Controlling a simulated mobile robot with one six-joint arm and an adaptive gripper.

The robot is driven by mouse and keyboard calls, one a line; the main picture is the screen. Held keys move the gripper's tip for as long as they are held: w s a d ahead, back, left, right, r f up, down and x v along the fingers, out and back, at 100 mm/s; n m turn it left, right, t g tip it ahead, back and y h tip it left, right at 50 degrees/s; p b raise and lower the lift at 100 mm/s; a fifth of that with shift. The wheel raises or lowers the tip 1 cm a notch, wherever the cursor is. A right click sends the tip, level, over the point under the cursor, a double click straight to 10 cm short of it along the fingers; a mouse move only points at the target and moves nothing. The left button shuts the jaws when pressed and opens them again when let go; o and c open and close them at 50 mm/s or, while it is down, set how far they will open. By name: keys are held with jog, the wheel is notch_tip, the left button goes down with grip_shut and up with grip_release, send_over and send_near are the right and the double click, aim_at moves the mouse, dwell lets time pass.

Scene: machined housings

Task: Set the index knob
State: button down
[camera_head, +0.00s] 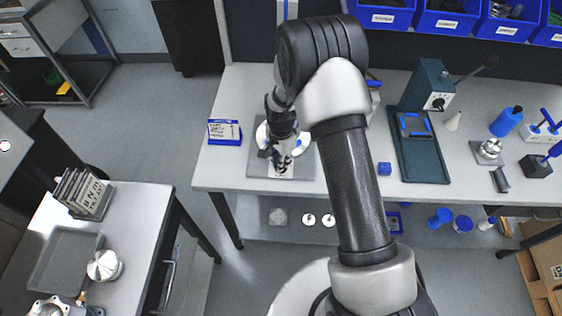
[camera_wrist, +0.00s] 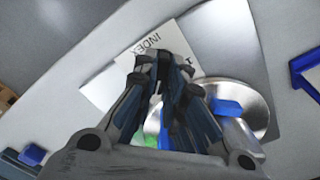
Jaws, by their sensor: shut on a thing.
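The index fixture is a grey plate (camera_head: 307,168) on the bench, with a white card (camera_wrist: 175,42) printed INDEX and a numeral. A round silver disc (camera_wrist: 250,97) with a blue block (camera_wrist: 228,107) on it shows beside my fingers. My gripper (camera_head: 282,163) points down over the fixture, and in the wrist view my gripper (camera_wrist: 168,62) has its fingers shut on a part that they mostly cover. I take this to be the index knob; its pointer and setting cannot be read. A bit of green shows low between the fingers.
A dark green press (camera_head: 425,155) stands further right. Blue bins (camera_head: 440,20) line the back. The bench front left of the plate is clear.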

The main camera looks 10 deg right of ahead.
jog(key=n+b, duration=0.1)
jog(key=n, duration=1)
jog(key=shift+n+b, duration=0.3)
jog(key=shift+n, duration=0.1)
jog(key=n, duration=1)
jog(key=shift+b, duration=0.4)
jog(key=shift+n, duration=0.5)
jog(key=c, duration=1.9)
grip_release()
jog(key=shift+c, duration=0.2)
jog(key=shift+r, duration=0.1)
